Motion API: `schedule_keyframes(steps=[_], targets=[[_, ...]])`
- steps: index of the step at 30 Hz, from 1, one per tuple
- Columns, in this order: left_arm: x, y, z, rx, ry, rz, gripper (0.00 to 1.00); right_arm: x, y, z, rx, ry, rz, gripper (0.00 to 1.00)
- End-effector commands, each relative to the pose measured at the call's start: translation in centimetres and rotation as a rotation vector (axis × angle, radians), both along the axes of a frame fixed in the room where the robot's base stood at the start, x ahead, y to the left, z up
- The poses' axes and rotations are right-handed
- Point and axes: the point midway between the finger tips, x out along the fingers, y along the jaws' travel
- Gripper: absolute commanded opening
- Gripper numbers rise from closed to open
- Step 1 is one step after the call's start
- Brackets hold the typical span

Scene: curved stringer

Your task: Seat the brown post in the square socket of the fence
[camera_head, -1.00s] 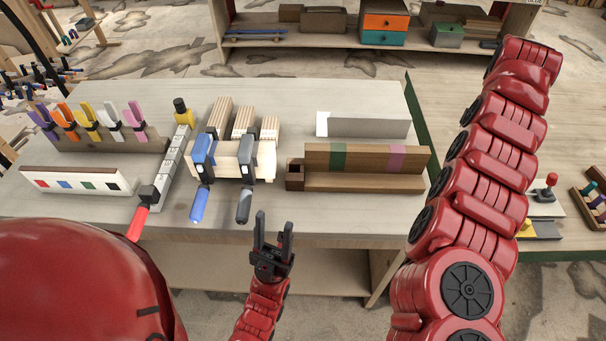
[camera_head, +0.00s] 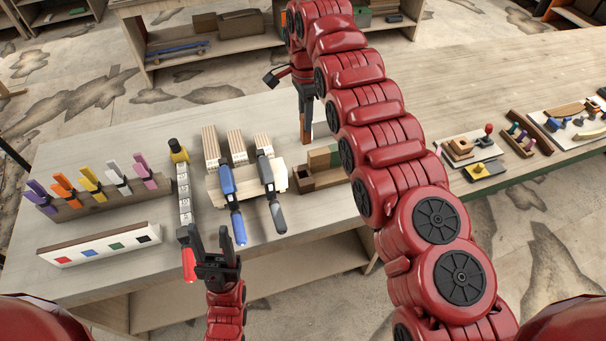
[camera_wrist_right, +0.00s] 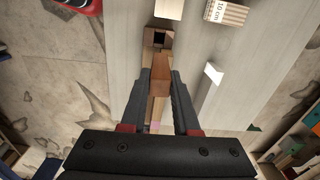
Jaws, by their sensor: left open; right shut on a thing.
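My right gripper (camera_head: 303,88) is shut on the brown post (camera_head: 305,126), which hangs upright over the back of the fence's left end. In the right wrist view, the post (camera_wrist_right: 160,72) is between the fingers, with the fence's dark square socket (camera_wrist_right: 159,40) just beyond its end. The fence (camera_head: 322,178) is a brown wooden piece with a green section; my right arm hides its right part. Whether the post's lower end touches anything is unclear. My left gripper (camera_head: 213,240) is open and empty at the table's front edge, near a red-handled clamp.
Blue and dark clamps (camera_head: 231,200) grip a pale block left of the fence. A rack of coloured clips (camera_head: 92,199) and a white strip with coloured squares (camera_head: 100,245) lie further left. Other small assemblies (camera_head: 470,155) stand on the right bench.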

Motion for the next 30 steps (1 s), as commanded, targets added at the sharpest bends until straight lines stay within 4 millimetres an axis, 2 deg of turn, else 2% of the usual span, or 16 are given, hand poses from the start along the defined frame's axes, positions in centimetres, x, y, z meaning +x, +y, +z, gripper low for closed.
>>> schedule_keyframes(steps=[2,5,9,11,15,18,21,26,30], targets=[[0.0,0.0,0.3,0.000,0.000,0.000,0.50,-0.2,0.3,0.1,-0.001,0.003,-0.034,0.00],[0.0,0.0,-0.4,0.000,0.000,0.000,0.50,-0.3,0.5,-1.1,-0.002,0.006,-0.051,0.00],[0.0,0.0,-2.3,0.000,0.000,0.000,0.50,-0.4,0.4,-4.3,-0.002,0.011,-0.053,0.00],[0.0,0.0,-1.9,0.000,0.001,0.000,0.50,-0.4,0.5,-5.3,-0.001,0.010,-0.052,0.00],[0.0,0.0,-1.8,0.000,0.000,0.000,0.50,-0.5,0.5,-9.2,-0.002,0.013,-0.052,0.00],[0.0,0.0,-2.7,0.000,0.001,0.000,0.50,-0.5,0.5,-12.0,-0.003,0.011,-0.051,0.00],[0.0,0.0,-3.6,0.000,0.000,0.000,0.50,-0.4,0.5,-13.5,-0.002,0.008,-0.050,0.00],[0.0,0.0,-4.4,0.000,0.000,0.000,0.50,-0.3,0.6,-14.9,-0.001,0.005,-0.049,0.00],[0.0,0.0,-6.5,0.000,0.001,0.000,0.50,-0.4,0.6,-17.6,-0.001,0.005,-0.049,0.00]])
